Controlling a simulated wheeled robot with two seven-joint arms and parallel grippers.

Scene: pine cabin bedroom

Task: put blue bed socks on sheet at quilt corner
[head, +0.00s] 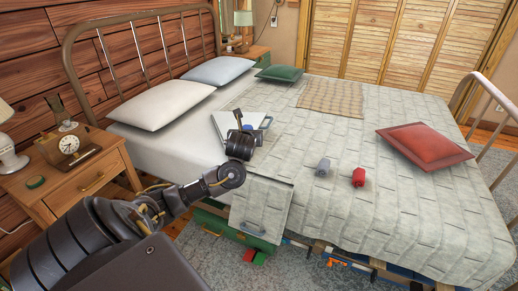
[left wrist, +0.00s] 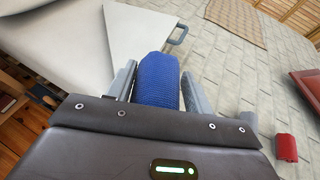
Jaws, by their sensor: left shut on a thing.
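The blue bed socks (left wrist: 158,80) are a knitted roll, upright between the two fingers of my left gripper (left wrist: 158,92) in the left wrist view. The gripper is shut on them. In the head view my left gripper (head: 240,130) is over the near side of the bed, by the quilt's edge, and hides most of the socks. The white sheet (head: 165,150) shows bare to its left, below the pillows. The grey-green quilt (head: 310,215) covers the rest of the bed, with a flap (head: 262,210) hanging over the near side. My right gripper is not in view.
A grey roll (head: 323,167) and a red roll (head: 358,177) lie on the quilt. A red cushion (head: 425,145) is farther right. A nightstand (head: 85,180) stands left.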

